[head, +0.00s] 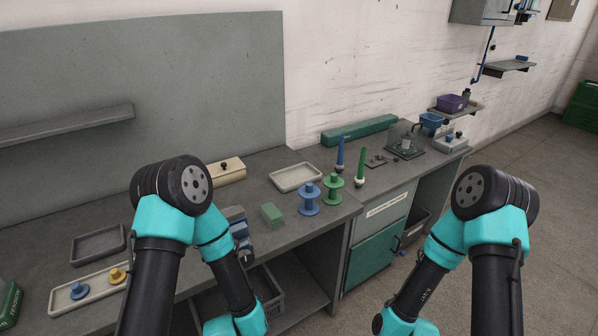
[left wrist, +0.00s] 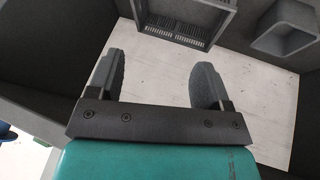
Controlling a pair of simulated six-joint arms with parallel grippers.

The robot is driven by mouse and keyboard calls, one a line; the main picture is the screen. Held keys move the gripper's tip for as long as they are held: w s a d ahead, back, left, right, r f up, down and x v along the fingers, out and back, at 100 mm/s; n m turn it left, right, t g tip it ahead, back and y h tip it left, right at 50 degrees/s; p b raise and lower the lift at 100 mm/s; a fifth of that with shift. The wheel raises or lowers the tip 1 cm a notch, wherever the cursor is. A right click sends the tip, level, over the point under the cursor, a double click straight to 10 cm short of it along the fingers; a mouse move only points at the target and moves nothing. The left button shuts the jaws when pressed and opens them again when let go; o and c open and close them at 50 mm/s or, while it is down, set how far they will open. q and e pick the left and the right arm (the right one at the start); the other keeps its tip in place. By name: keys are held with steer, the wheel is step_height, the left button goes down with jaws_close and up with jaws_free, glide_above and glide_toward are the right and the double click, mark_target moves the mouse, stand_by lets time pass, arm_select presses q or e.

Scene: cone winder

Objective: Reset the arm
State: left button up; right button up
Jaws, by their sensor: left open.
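My left arm comes in from the left in the head view and bends down in front of the bench; its gripper is not clearly visible there. In the left wrist view my left gripper (left wrist: 157,88) has its two fingers apart with nothing between them. It points at a pale, worn surface (left wrist: 160,75). My right arm stands at the right in the head view and bends down to the left over the floor; its gripper is out of view.
The grey bench (head: 170,250) holds a blue spool (head: 309,198), a green spool (head: 333,188), a blue cone (head: 340,155), a green cone (head: 361,167), an empty pale tray (head: 296,177) and a green block (head: 272,215). A grey crate (left wrist: 185,20) shows in the left wrist view.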

arm_select(q)
steer(key=s+a+f+m+g+h, duration=0.3)
steer(key=s+a+g, duration=0.2)
steer(key=s, duration=0.2)
steer(key=shift+s+a+h, duration=0.25)
steer(key=shift+s+h, duration=0.05)
steer(key=shift+s, duration=0.05)
